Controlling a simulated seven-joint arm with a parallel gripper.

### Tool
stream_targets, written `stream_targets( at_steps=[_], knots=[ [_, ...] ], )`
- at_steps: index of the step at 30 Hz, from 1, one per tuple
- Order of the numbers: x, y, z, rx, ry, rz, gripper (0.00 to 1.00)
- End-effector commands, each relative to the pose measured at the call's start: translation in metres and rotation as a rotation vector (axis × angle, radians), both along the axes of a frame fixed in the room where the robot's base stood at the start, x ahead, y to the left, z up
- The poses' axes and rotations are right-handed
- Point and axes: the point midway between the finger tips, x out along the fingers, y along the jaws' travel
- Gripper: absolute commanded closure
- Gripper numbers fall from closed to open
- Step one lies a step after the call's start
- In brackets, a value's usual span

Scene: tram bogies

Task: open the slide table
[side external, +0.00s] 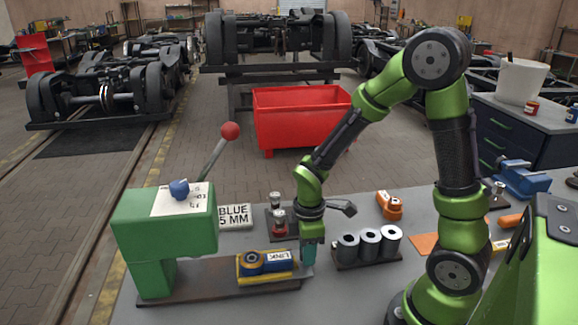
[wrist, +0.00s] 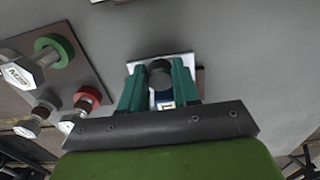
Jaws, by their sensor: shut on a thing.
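The green press (side external: 165,235) stands on a dark base plate (side external: 200,289) at the front left, with a red-knobbed lever. The slide table shows as a light plate (side external: 301,276) at the right end of this base. On it sits a yellow fixture (side external: 242,270) with a blue part marked LINK (side external: 277,259). My gripper (side external: 308,262) points down at the slide table's right end. In the wrist view its green fingers (wrist: 159,85) are shut on a dark round knob (wrist: 160,73) above a pale plate (wrist: 136,69). The fingers hide the knob in the side view.
A BLUE 5 MM sign (side external: 235,216) and a stand with knobbed pieces (side external: 278,228) lie behind the slide. A rack of several grey cylinders (side external: 368,248) stands just right of my gripper. An orange item (side external: 389,205) lies farther back. Bench front is clear.

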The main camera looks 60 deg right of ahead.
Motion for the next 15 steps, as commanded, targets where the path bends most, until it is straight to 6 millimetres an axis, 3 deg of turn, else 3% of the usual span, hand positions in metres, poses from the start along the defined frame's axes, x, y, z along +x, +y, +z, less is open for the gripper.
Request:
stream_targets(
  at_steps=[12,13,15],
  knots=[
    [-0.0066,-0.0075,0.0008,0.0,-0.006,0.0,1.0],
    [-0.0066,-0.0075,0.0008,0.0,-0.006,0.0,0.65],
    [-0.0067,-0.0073,0.0007,-0.001,-0.005,0.0,0.54]
  ],
)
